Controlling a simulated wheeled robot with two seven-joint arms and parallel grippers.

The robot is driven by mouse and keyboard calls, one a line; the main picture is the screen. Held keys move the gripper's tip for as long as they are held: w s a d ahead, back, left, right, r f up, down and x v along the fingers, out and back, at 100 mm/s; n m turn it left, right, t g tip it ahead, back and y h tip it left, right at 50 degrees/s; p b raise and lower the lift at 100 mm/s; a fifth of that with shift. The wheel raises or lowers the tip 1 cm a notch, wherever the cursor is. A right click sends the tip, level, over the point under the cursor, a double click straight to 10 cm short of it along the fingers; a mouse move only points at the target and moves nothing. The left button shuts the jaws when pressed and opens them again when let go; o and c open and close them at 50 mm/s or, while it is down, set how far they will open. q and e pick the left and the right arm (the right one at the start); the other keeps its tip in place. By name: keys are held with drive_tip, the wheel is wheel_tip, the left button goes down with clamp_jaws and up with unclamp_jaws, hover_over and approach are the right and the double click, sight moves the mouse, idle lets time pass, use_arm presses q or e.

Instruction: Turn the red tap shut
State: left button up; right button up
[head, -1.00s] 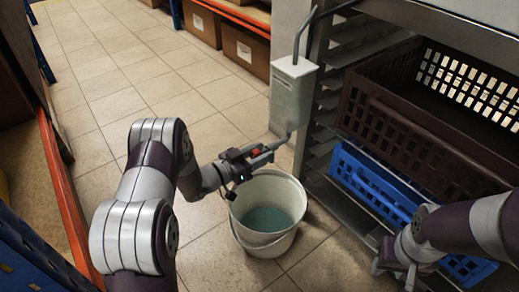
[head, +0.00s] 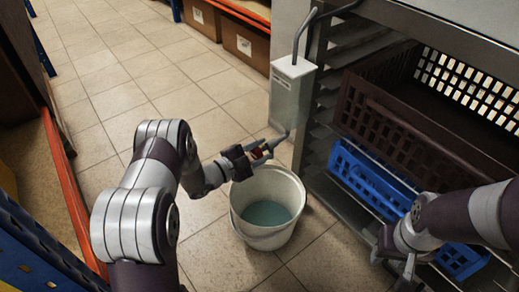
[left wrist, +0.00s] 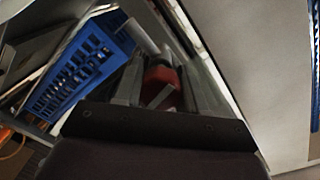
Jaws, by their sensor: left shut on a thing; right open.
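The red tap (head: 256,153) sits on the grey pipe that comes down from the white wall box, just above the rim of the bucket. My left gripper (head: 260,151) is shut on it. In the left wrist view, the tap's red handle (left wrist: 160,85) lies between the two fingers of my left gripper (left wrist: 160,98). The fingers hide part of the tap in the head view. My right gripper (head: 398,266) is open and empty, low at the right in front of the rack.
A white bucket (head: 240,223) with bluish water stands on the tiled floor below the tap. The white box (head: 291,95) is beside a rack holding a dark brown crate (head: 400,135) and a blue crate (head: 365,178). Open floor lies at the left.

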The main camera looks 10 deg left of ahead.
use_arm(q)
drive_tip(key=shift+d+m, duration=0.1)
drive_tip(key=shift+m, duration=1.4)
drive_tip(key=o, duration=1)
drive_tip(key=shift+o, duration=0.2)
drive_tip(key=shift+s+a+r+p, duration=0.1)
drive_tip(key=shift+s+a+p, duration=0.1)
drive_tip(key=shift+p, duration=0.1)
drive_tip(key=p+v, duration=0.5)
drive_tip(key=v, duration=0.7)
drive_tip(key=shift+s, duration=0.2)
